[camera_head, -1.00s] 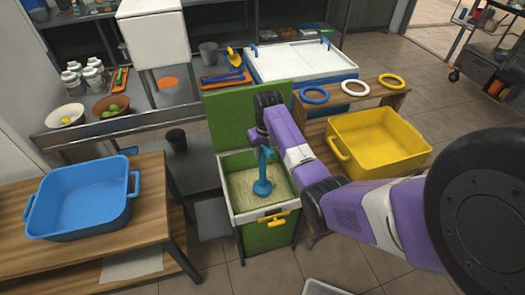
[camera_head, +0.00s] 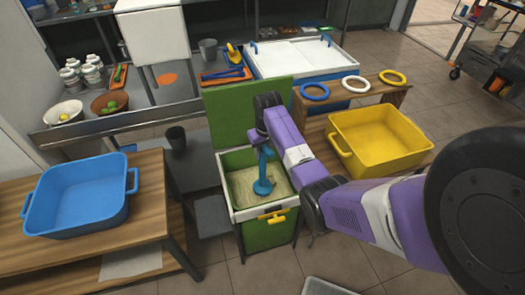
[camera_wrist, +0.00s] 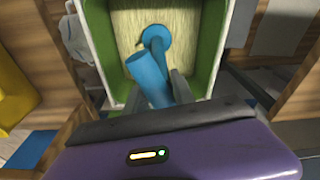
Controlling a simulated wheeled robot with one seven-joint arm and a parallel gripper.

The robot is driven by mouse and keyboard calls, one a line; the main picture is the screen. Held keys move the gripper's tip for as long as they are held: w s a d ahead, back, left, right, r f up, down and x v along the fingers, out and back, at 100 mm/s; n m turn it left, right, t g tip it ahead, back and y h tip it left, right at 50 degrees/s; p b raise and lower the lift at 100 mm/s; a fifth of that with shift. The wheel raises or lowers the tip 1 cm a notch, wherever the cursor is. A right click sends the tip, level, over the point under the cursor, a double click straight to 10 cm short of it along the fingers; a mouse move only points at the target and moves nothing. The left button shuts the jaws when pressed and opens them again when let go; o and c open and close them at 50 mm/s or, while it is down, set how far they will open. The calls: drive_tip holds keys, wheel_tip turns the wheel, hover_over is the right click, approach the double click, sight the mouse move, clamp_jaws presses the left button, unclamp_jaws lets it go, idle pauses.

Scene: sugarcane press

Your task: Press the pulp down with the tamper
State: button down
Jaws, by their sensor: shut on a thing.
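The blue tamper (camera_head: 264,172) stands inside the green bin (camera_head: 268,236), its round foot on the pale fibrous pulp (camera_head: 241,188). My gripper (camera_head: 262,140) is above the bin and shut on the tamper's handle. In the wrist view the tamper (camera_wrist: 152,72) runs from between my gripper's fingers (camera_wrist: 165,95) to the pulp (camera_wrist: 190,22). The foot appears to touch the pulp; how deep it presses cannot be told. The bin's green lid (camera_head: 235,112) stands open behind it. A yellow latch (camera_head: 272,218) is on the bin's front.
A blue tub (camera_head: 80,197) stands on the wooden table (camera_head: 150,228) at left. A yellow tub (camera_head: 378,143) is right of the bin, near a wooden shelf with blue, white and yellow rings (camera_head: 356,84).

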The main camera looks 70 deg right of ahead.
drive_tip(key=shift+f+b, duration=2.15)
drive_tip(key=shift+f, duration=1.7)
idle(0.3)
wheel_tip(320, 180, up, 15)
drive_tip(key=p, duration=1.4)
drive_tip(key=shift+f, duration=0.15)
wheel_tip(320, 180, up, 8)
hover_over(263, 164)
drive_tip(key=d, duration=0.2)
drive_tip(key=shift+w+a+f, duration=0.2)
drive_tip(key=shift+w+a, duration=0.05)
drive_tip(key=shift+w, duration=0.2)
